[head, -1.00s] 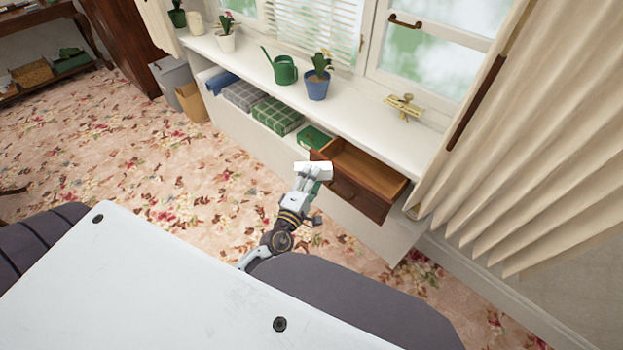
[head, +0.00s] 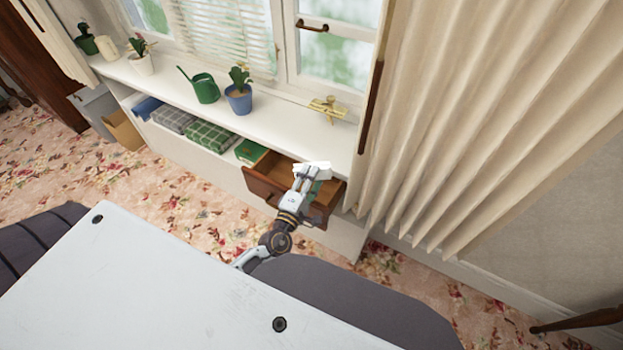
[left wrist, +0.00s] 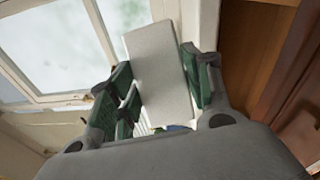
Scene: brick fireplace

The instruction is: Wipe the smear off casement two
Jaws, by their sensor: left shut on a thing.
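My left gripper (head: 307,178) is shut on a white oblong block (head: 319,167), held in front of and over the open drawer in the head view. In the left wrist view the block (left wrist: 158,70) stands between the green-padded fingers. A white-framed casement (head: 335,50) with a bar handle (head: 312,26) is at the upper right of the head view, well beyond the gripper. Panes with cloudy whitish patches (left wrist: 60,45) also show in the left wrist view. I cannot tell a smear from the blurred outdoors, nor read which casement is two. My right gripper is out of view.
A wooden drawer (head: 262,187) stands open below the white sill (head: 285,130). On the sill are a brass ornament (head: 328,108), a blue potted plant (head: 239,98) and a green watering can (head: 205,88). A pleated curtain (head: 460,120) hangs right of the window.

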